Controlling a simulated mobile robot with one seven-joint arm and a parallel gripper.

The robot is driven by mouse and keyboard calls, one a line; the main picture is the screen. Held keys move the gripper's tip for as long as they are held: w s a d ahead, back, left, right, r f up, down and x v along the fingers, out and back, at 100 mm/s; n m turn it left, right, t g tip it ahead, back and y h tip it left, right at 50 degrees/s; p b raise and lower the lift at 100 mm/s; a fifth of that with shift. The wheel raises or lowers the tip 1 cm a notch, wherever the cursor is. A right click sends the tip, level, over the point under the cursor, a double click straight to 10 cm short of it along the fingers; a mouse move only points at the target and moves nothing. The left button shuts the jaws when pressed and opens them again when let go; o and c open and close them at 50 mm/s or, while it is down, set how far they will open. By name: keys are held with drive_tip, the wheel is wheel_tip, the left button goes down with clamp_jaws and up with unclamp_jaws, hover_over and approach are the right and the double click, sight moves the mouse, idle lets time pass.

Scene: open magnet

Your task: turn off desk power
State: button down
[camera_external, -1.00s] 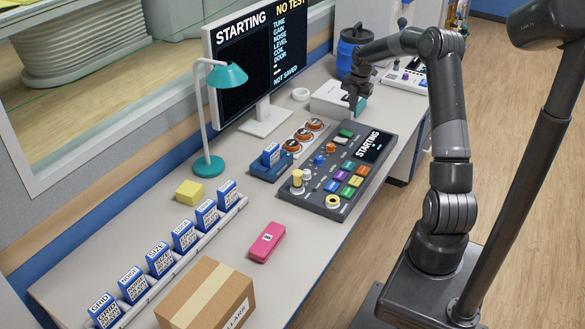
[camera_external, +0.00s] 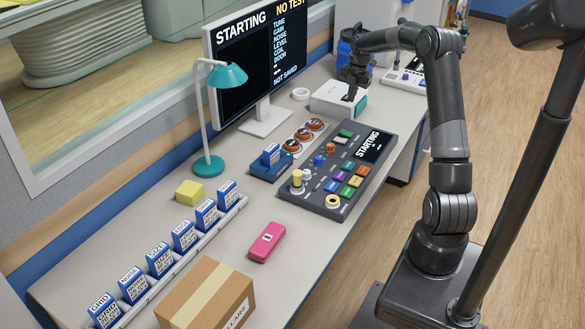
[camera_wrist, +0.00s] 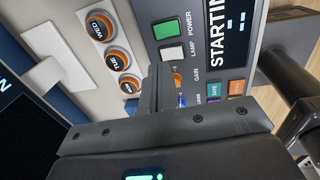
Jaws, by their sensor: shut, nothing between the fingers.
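The dark control panel (camera_external: 335,165) lies on the desk, with a small screen reading STARTING (camera_external: 370,146). A green button labelled POWER (camera_wrist: 166,30) sits near the panel's far end; it also shows in the external view (camera_external: 347,133). A white button labelled LAMP (camera_wrist: 172,55) is beside it. My gripper (camera_external: 350,97) is above the desk just beyond the panel's far end, apart from the green button. In the wrist view my gripper (camera_wrist: 160,70) is shut and empty, its fingers pointing toward the panel near the white button. The fingers hide part of the panel.
A monitor (camera_external: 240,85) reading STARTING stands left of the panel. Three orange-ringed round pieces (camera_external: 303,134) lie beside the panel. A white box (camera_external: 325,100) is close under my gripper. A teal lamp (camera_external: 207,165), a pink case (camera_external: 267,242) and a cardboard box (camera_external: 205,298) are nearer.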

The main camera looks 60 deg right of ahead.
sight(344, 131)
drive_tip(key=f, duration=0.4)
drive_tip(key=w+f, duration=0.1)
drive_tip(key=f, duration=0.9)
drive_tip(key=shift+w, duration=0.3)
drive_tip(key=shift+w+f, duration=0.1)
drive_tip(key=shift+f, duration=0.05)
drive_tip(key=shift+s, duration=0.8)
drive_tip(key=shift+r, duration=0.25)
